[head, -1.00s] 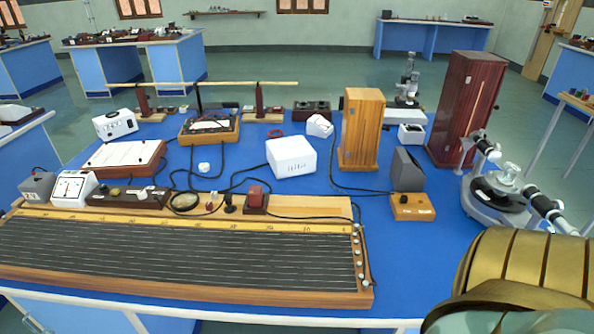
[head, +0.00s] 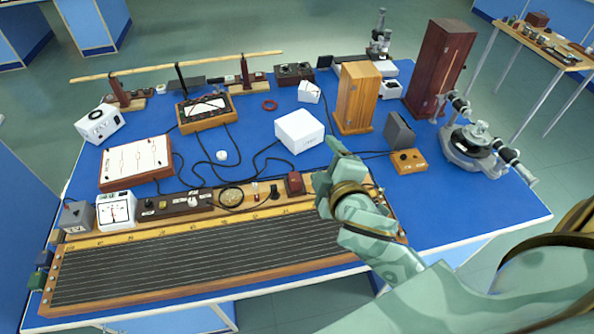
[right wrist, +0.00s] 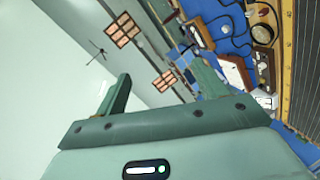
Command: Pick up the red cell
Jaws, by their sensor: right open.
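In the right wrist view the two green fingers (right wrist: 163,85) are wide apart and empty, and I cannot make out the red cell there. My left gripper is not in view.
The long ruled board (head: 200,255) lies along the front edge. The right front bench is clear.

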